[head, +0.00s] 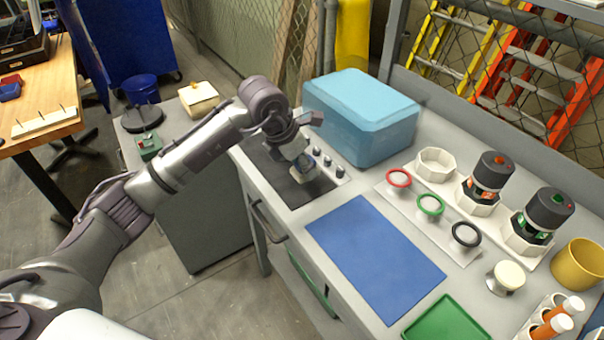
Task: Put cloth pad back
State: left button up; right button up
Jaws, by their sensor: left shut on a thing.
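My left gripper (301,160) reaches in from the left over the dark panel (285,187) at the left end of the workbench. It is shut on a small pale piece, which seems to be the cloth pad (300,174). The gripper partly covers the pad, and a dark bluish round part shows beside it. I cannot tell whether the pad touches the panel. My right gripper is not in view.
A light-blue box (361,115) stands right behind the gripper, with several knobs (327,161) between. A blue mat (375,253) lies bare in front. Rings, dark-capped cylinders (490,177) and a yellow cup (578,266) fill the right. A cream box (198,98) sits on the left cabinet.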

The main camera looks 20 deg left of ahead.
aim_at(302, 177)
pick_arm(q)
notch_tip(302, 177, down, 4)
jog(key=shift+a+r+p, duration=0.1)
jog(key=shift+r+p, duration=0.05)
jog(key=shift+p, duration=0.3)
jog(key=shift+f, duration=0.25)
jog(key=shift+f, duration=0.1)
jog(key=shift+f, duration=0.15)
jog(key=o, duration=1)
jog(key=shift+c, duration=0.2)
jog(key=b+v, duration=0.1)
jog(key=v, duration=1.1)
jog(key=shift+r, duration=0.25)
